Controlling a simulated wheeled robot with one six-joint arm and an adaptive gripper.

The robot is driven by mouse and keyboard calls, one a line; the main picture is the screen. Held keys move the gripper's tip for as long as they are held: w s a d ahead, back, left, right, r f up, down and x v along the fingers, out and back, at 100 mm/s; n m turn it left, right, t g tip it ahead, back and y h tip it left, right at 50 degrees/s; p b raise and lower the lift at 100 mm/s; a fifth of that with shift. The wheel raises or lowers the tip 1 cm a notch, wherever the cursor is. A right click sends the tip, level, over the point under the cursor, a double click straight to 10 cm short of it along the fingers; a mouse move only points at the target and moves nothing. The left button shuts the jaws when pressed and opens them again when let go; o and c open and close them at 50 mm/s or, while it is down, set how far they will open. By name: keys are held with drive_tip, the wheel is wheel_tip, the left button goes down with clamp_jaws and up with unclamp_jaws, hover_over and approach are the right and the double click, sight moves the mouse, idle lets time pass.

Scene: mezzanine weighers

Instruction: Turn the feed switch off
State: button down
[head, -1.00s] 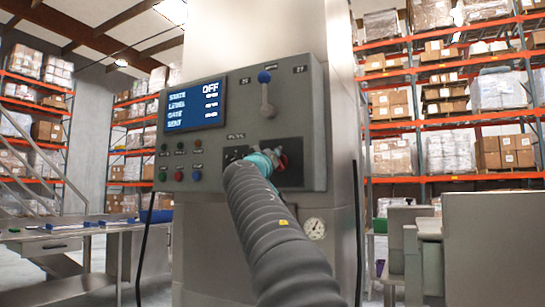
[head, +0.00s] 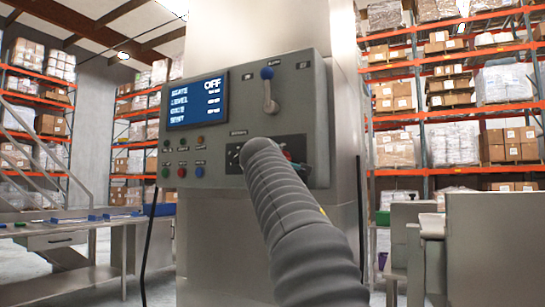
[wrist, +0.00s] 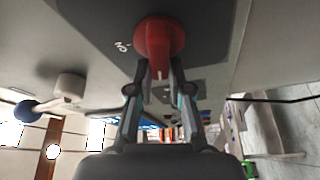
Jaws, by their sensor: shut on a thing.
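The control panel (head: 222,165) is a grey box on a pale metal column. It carries a red rotary knob, mostly hidden behind my arm in the head view (head: 288,155). I cannot tell the knob's exact angle.
A blue-tipped lever (head: 267,75) stands above the knob, and several small coloured buttons (head: 182,172) sit left of it. A steel bench (head: 80,235) is at left, a metal cabinet (head: 490,250) at right. Loaded racks stand behind.

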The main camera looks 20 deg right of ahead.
drive_tip(key=shift+f+n+g+y, duration=0.15)
drive_tip(key=shift+n+g+y, duration=0.2)
drive_tip(key=shift+n, duration=1.15)
drive_tip(key=c, duration=1.1)
unclamp_jaws()
drive_tip(key=v, duration=1.2)
